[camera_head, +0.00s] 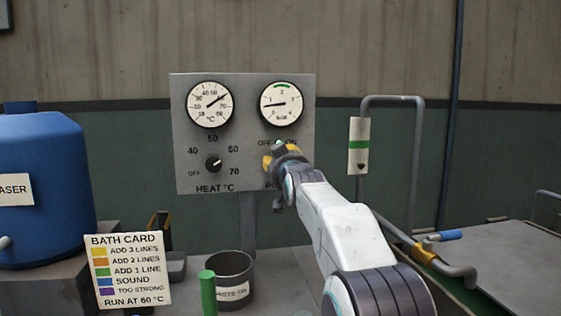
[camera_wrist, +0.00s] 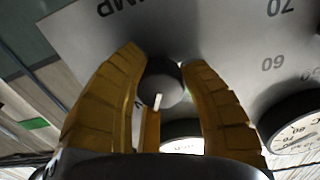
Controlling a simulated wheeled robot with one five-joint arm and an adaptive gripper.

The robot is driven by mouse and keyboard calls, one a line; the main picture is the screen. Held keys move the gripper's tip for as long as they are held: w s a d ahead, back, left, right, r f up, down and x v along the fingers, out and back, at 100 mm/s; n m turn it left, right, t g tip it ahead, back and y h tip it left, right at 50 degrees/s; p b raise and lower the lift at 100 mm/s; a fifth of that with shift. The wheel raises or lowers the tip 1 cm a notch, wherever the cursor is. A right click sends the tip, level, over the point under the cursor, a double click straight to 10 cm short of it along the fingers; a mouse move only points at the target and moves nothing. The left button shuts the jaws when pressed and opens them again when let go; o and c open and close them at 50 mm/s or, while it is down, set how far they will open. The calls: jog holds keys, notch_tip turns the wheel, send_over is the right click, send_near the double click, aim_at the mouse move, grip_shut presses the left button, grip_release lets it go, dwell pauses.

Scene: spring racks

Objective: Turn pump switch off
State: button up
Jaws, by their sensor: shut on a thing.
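The pump switch is a dark round knob (camera_wrist: 165,80) with a white pointer mark, seen in the wrist view on the grey panel (camera_head: 238,182). The mark points to the bottom of that picture, towards the gauges. My gripper (camera_wrist: 161,60) has its yellow fingers on both sides of the knob and is shut on it. In the head view my gripper (camera_head: 281,158) is at the panel's lower right and hides the switch and most of its lettering. A small green lamp (camera_head: 278,142) shows just above the fingers.
The heat knob (camera_head: 213,164) and two dial gauges (camera_head: 210,104) (camera_head: 281,103) share the panel. A blue tank (camera_head: 45,190) stands left. A bath card (camera_head: 128,270), a green-capped post (camera_head: 207,290) and a waste bin (camera_head: 233,275) stand in front. Pipes (camera_head: 415,170) are at the right.

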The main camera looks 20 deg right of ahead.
jog(key=shift+c, duration=1.1)
jog(key=shift+n, duration=0.3)
jog(key=n+b, duration=0.1)
jog(key=n, duration=0.3)
jog(key=shift+r+n, duration=0.1)
jog(key=shift+n, duration=0.2)
jog(key=n, duration=0.6)
jog(key=shift+a, duration=0.1)
jog(key=shift+r+n, duration=0.1)
jog(key=shift+n, duration=0.4)
jog(key=o, duration=1.2)
jog(key=shift+w+f, duration=0.1)
jog(key=shift+f, duration=0.1)
jog(key=v, duration=1.2)
